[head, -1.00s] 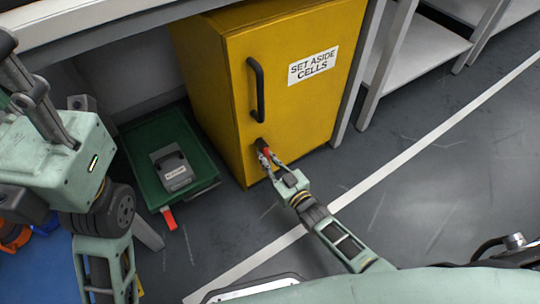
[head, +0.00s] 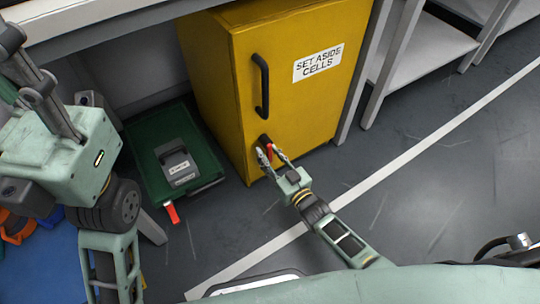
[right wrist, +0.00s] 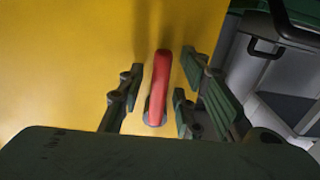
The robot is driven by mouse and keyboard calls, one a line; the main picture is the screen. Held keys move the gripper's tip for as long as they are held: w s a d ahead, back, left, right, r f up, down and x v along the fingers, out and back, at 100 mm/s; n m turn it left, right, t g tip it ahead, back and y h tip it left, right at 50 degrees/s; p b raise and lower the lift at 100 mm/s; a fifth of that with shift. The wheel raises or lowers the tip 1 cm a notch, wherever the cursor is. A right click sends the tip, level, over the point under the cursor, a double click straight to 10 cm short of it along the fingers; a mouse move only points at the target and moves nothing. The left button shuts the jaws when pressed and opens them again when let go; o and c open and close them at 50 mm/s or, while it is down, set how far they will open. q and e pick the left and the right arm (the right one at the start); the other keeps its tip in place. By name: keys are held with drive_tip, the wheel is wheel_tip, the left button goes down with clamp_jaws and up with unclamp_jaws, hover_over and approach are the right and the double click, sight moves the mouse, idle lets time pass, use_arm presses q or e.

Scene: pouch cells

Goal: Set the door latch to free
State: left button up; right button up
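The yellow cabinet (head: 300,90) has a shut door with a black bar handle and a "SET ASIDE CELLS" label. Its red door latch (head: 269,152) is a small lever low on the door, below the handle. In the right wrist view the lever (right wrist: 158,88) stands upright in the picture. My right gripper (head: 272,155) is at the latch. Its fingers (right wrist: 152,100) are apart, one on each side of the lever, with a gap showing on both sides. My left gripper (head: 38,85) is partly in view at the left, away from the cabinet; its fingertips are not clear.
A green tray (head: 205,187) with a grey labelled device (head: 176,164) is on the floor left of the cabinet. A red tag (head: 172,213) shows at its front. Grey shelving (head: 425,50) stands to the right. The floor (head: 430,190) in front is clear.

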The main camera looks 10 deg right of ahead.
drive_tip(key=v, duration=1.2)
idle(0.4)
